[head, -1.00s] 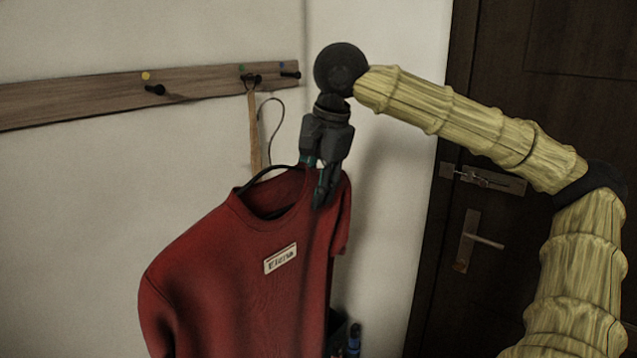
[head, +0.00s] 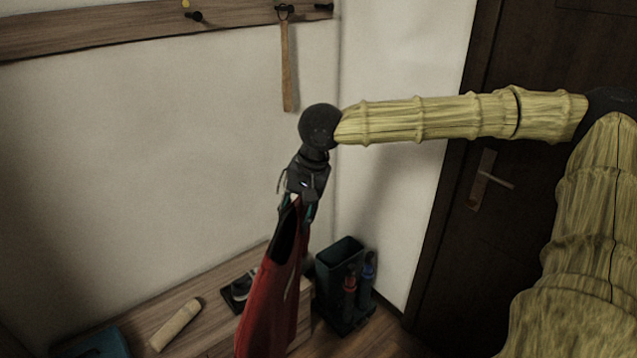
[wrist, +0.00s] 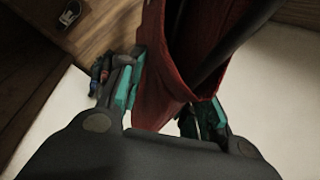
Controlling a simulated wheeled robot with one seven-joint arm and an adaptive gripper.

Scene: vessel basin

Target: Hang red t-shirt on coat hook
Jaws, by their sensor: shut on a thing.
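The red t-shirt (head: 268,305) hangs from my gripper (head: 298,208), seen nearly edge-on in the head view, its lower part past the frame's bottom. In the wrist view the red t-shirt (wrist: 160,95) lies between the two teal-padded fingers of my gripper (wrist: 165,98), and a dark hanger bar (wrist: 235,40) runs inside its collar. A thin hook wire (head: 281,180) shows just left of my gripper. The coat hooks are high on the wooden rail (head: 110,24), above my gripper: yellow-dot hook (head: 194,16), occupied hook (head: 284,11) and blue-dot hook (head: 323,8).
A wooden shoehorn (head: 288,68) hangs from the middle hook. Below are a bench (head: 215,315) with a shoe (head: 240,287), a pale roll (head: 176,325) and a teal tray (head: 105,345). A dark bin (head: 340,255) with umbrellas stands in the corner, left of the door (head: 450,230).

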